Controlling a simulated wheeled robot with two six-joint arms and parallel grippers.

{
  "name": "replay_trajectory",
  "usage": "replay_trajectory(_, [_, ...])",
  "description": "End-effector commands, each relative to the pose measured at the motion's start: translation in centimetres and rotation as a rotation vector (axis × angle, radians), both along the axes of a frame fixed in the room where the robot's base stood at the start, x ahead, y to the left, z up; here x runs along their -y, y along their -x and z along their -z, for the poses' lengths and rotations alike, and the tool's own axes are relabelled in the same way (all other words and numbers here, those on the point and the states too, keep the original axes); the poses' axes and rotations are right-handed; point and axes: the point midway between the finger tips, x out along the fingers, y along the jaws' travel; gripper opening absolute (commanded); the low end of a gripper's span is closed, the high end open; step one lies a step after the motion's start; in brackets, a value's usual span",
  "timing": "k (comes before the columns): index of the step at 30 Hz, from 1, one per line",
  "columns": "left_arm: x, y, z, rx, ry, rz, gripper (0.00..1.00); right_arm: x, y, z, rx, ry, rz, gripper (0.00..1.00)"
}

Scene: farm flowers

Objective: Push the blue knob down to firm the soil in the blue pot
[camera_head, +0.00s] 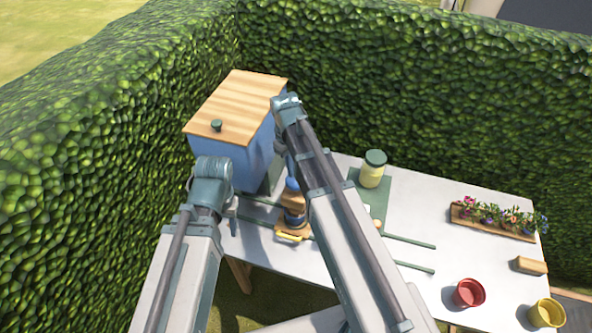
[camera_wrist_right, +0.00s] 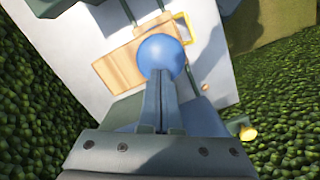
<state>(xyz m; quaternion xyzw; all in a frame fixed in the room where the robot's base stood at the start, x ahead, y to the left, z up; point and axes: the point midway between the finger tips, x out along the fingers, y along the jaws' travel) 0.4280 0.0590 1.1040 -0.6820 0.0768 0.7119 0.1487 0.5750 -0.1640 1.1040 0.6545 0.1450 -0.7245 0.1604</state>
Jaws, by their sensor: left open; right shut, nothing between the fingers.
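The blue knob (camera_wrist_right: 161,55) is a round ball on top of the wooden press (camera_wrist_right: 118,64). In the head view the knob (camera_head: 292,184) shows partly beside my right arm, above the press (camera_head: 293,201). The blue pot (camera_head: 294,219) shows as a dark blue band under the press; the soil is hidden. My right gripper (camera_wrist_right: 161,82) is shut and empty, its fingertips at the near edge of the knob; I cannot tell whether they touch. My left gripper (camera_head: 233,214) is open, left of the press, partly hidden by its own wrist.
A blue bin (camera_head: 222,160) with a wooden lid stands behind the press. A yellow handle (camera_head: 291,237) sits at the press's front. A jar (camera_head: 373,169), a flower planter (camera_head: 495,221), a wooden block (camera_head: 531,265), a red pot (camera_head: 469,293) and a yellow pot (camera_head: 546,314) are further right.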

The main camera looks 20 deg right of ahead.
Motion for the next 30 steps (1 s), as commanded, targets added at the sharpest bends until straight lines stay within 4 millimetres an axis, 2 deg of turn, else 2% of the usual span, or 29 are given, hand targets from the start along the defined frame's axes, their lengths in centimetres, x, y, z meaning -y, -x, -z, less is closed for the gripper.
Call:
replay_trajectory(1, [0.0, 0.0, -0.5, 0.0, 0.0, 0.0, 0.47, -0.4, -1.1, -0.5, 0.004, -0.002, -0.002, 0.0])
replay_trajectory(4, [0.0, 0.0, -0.7, 0.0, 0.0, 0.0, 0.47, -0.9, -2.0, -0.7, 0.004, -0.001, -0.002, 0.0])
replay_trajectory(17, [0.0, 0.0, -1.0, 0.002, 0.001, -0.003, 0.47, -0.8, -1.7, -1.0, 0.001, -0.001, -0.001, 0.0])
replay_trajectory(23, [0.0, 0.0, -2.6, 0.001, 0.0, -0.002, 0.47, -0.8, -1.8, -2.6, 0.0, 0.0, -0.001, 0.0])
replay_trajectory(30, [0.0, 0.0, -6.0, -0.001, 0.0, 0.001, 0.47, -1.0, -2.2, -6.0, 0.002, 0.0, -0.001, 0.0])
